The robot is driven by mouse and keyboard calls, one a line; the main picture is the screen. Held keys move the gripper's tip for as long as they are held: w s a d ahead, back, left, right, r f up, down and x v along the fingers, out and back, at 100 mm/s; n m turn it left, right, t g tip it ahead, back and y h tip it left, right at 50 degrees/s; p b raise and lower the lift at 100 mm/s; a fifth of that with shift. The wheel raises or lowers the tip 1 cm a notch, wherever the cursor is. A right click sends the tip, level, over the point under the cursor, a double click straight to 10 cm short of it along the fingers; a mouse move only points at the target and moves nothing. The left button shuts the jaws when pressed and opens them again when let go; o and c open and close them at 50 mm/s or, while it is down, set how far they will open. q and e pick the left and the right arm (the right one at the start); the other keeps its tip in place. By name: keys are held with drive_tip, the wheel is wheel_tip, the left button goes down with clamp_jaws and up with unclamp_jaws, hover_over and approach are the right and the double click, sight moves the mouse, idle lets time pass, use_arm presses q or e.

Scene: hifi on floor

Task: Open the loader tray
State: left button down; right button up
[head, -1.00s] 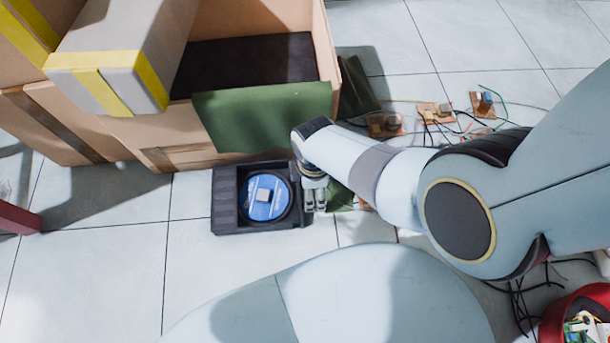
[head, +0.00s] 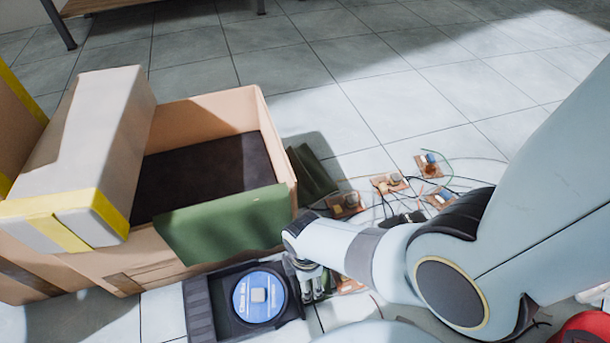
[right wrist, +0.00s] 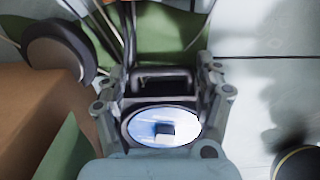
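The loader tray (head: 220,294) is black and lies flat on the floor at the bottom of the head view, with a blue disc (head: 259,297) in it. A dark housing (head: 198,312) adjoins it on the left. My right gripper (head: 313,290) is at the tray's right end, close to the floor. In the right wrist view its two fingers (right wrist: 162,95) stand apart on either side of a dark loop-shaped part (right wrist: 160,80), with the disc (right wrist: 160,128) showing nearer the palm. Whether the fingers touch the tray is unclear. My left gripper is out of view.
A cardboard box (head: 273,108) with a green flap (head: 225,228) stands just behind the tray. A grey box with yellow tape (head: 80,150) lies on its left. Circuit boards (head: 388,183) and loose wires lie behind my right arm. A red container (head: 580,328) is at lower right.

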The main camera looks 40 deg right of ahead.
drive_tip(key=shift+o, duration=1.1)
drive_tip(key=shift+w, duration=0.15)
drive_tip(key=shift+r, duration=0.25)
wheel_tip(320, 180, up, 12)
drive_tip(key=shift+f, duration=0.25)
